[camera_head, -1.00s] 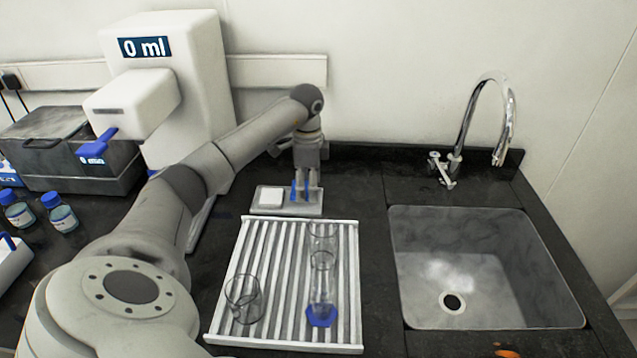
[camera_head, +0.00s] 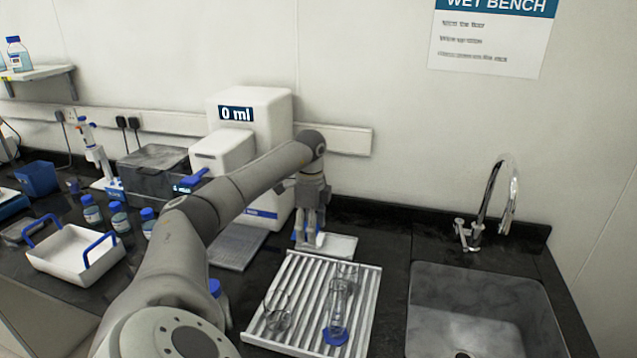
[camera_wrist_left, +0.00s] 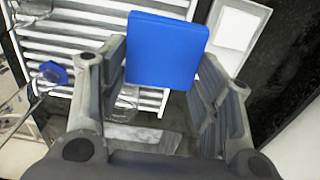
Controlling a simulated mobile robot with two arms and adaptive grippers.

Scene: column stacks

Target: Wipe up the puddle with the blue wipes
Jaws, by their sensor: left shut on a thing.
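My left gripper (camera_head: 310,240) is shut on a blue wipe, low over the bench at the left end of a small pale tray (camera_head: 341,246). In the left wrist view the blue wipe (camera_wrist_left: 166,50) is a flat, square-edged blue piece between the two fingers (camera_wrist_left: 163,82). In the head view the fingers mostly hide it. The tray also shows in the left wrist view, with a white square pad (camera_wrist_left: 236,28) on it. I cannot make out a puddle in these views. My right gripper is not in view.
A white slatted drying rack (camera_head: 262,326) with clear glassware (camera_head: 340,300) stands in front of the gripper. A sink (camera_head: 470,300) is at the right. A white dispenser (camera_head: 262,115) reading "0 ml" stands behind my arm. A white carrier (camera_head: 72,257) with blue handles and bottles (camera_head: 120,220) are at the left.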

